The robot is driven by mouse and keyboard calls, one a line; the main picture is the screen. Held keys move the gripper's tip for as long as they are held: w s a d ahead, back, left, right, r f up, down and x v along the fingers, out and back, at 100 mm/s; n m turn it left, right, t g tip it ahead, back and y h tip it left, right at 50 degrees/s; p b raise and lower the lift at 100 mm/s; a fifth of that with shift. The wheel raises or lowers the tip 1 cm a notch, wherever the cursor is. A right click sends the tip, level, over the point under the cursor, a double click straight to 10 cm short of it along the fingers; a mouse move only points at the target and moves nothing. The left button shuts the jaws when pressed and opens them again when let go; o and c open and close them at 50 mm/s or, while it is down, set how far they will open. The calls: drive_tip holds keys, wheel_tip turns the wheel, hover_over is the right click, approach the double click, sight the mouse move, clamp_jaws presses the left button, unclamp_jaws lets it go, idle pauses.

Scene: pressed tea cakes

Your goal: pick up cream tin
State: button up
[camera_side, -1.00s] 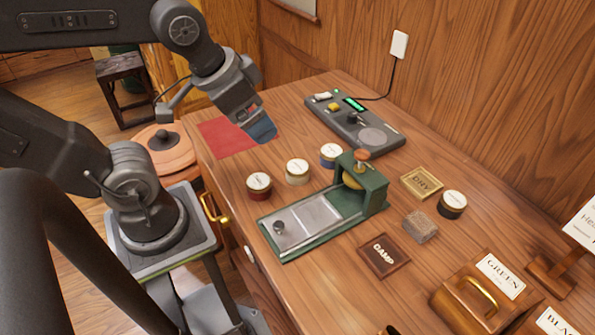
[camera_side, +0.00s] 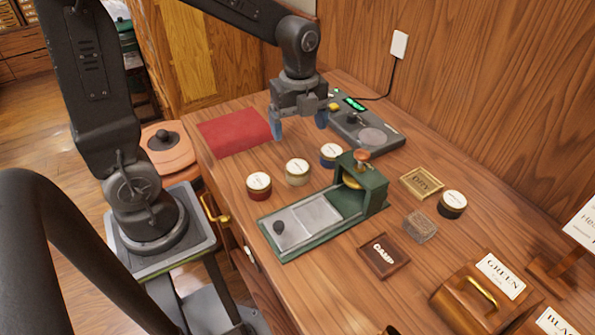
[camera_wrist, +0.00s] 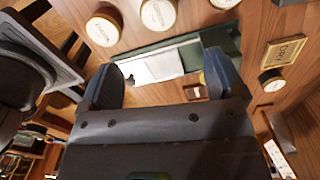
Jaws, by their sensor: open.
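The cream tin (camera_side: 298,172), a round pale tin with a white labelled lid, stands upright on the table between a dark red tin (camera_side: 259,186) and a blue tin (camera_side: 331,154). In the wrist view the cream tin (camera_wrist: 158,14) shows at the top edge, partly cut off. My gripper (camera_side: 300,125) is open and empty, its two blue-grey fingers pointing down. It is above the table, beyond the cream tin in the side view, and touches nothing. The wrist view shows my gripper (camera_wrist: 163,82) with its fingers spread apart.
A green press (camera_side: 324,212) lies just in front of the tins. A red mat (camera_side: 233,132) is behind left, a grey scale (camera_side: 365,129) behind right.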

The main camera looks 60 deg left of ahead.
sight(298, 166)
wheel_tip(298, 166, down, 8)
drive_tip(key=shift+r, duration=0.25)
drive_tip(key=shift+a+f, duration=0.2)
drive_tip(key=shift+f, duration=2.4)
drive_tip(key=c, duration=1)
